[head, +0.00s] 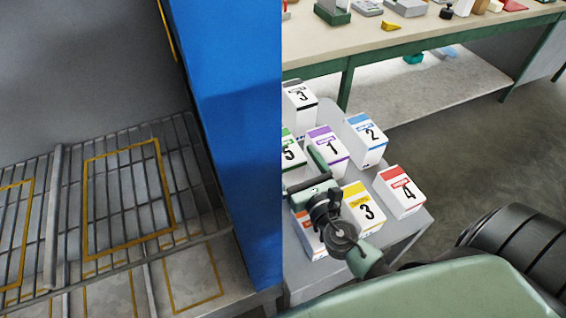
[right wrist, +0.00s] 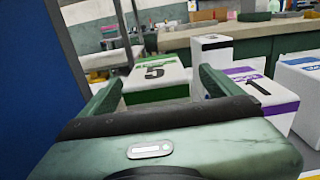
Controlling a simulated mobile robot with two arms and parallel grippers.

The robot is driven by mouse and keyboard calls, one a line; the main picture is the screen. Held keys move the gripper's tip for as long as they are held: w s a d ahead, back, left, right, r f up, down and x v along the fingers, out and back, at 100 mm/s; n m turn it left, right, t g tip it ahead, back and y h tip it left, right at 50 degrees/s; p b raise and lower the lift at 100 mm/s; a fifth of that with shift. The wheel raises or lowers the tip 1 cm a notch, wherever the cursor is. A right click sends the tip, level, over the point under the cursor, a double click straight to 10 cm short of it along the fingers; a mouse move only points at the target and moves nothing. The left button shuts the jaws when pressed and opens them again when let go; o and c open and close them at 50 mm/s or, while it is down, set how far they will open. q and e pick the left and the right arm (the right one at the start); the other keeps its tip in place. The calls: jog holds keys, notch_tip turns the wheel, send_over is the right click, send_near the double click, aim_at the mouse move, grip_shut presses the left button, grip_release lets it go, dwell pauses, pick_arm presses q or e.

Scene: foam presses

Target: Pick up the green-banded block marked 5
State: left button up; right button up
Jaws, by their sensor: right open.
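The green-banded block marked 5 (head: 290,153) is white and stands on a small grey table. In the head view the blue panel cuts off its left side. It also shows in the right wrist view (right wrist: 155,73), straight ahead between the fingers. My right gripper (head: 303,170) is beside it on the near side, and it also shows in the right wrist view (right wrist: 160,86). The fingers are spread wide with nothing held. I cannot tell whether they reach past the block's near face. My left gripper is not in view.
The purple block 1 (head: 328,148) stands close to the right finger. Blue block 2 (head: 366,140), yellow block 3 (head: 362,206), red block 4 (head: 400,192) and another block 3 (head: 299,104) share the grey table (head: 412,232). A blue panel (head: 235,130) rises on the left.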

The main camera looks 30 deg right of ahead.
aim_at(285, 149)
jog(key=w, duration=0.2)
jog(key=w+p, duration=0.1)
jog(key=w, duration=0.1)
jog(key=shift+a+r, duration=0.1)
jog(key=shift+r, duration=0.1)
jog(key=shift+w+f, duration=0.15)
jog(key=shift+w, duration=0.4)
jog(key=c, duration=1.9)
